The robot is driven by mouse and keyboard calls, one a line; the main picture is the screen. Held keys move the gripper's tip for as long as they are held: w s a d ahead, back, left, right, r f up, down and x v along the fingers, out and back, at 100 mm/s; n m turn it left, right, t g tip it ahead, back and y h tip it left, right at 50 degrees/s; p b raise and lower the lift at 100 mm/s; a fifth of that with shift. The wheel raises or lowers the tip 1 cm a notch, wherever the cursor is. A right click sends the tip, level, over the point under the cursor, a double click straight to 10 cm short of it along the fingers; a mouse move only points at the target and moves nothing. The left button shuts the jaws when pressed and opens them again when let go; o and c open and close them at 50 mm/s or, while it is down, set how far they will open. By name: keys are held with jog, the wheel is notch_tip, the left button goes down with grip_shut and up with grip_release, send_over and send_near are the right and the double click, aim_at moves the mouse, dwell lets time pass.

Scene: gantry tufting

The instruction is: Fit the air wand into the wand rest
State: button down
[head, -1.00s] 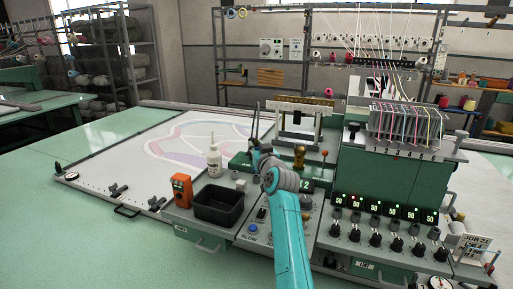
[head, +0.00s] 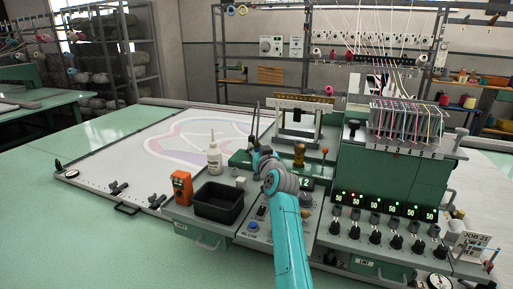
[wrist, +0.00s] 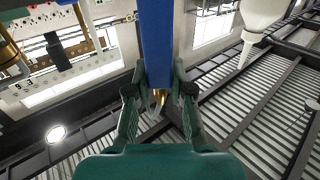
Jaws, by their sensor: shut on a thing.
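My gripper (wrist: 158,92) is shut on a blue bar with a brass tip, which I take to be the air wand (wrist: 156,40). In the wrist view the bar runs from the top edge down between the fingers, and the brass tip shows between them. In the head view my gripper (head: 256,138) is above the console, near the white squeeze bottle and the brass knob; the wand is hard to make out there. I cannot pick out the wand rest for certain in either view.
A black bin (head: 218,203), an orange box (head: 181,187) and a white bottle (head: 214,158) stand left of my arm. A brass knob (head: 299,155) and a red-tipped lever (head: 324,153) stand to its right. The green thread unit (head: 385,165) rises further right.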

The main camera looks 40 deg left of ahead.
jog(key=shift+f, duration=0.4)
jog(key=c, duration=1)
grip_release()
jog(key=shift+o, duration=0.2)
jog(key=v, duration=0.7)
jog(key=shift+s+d, duration=0.2)
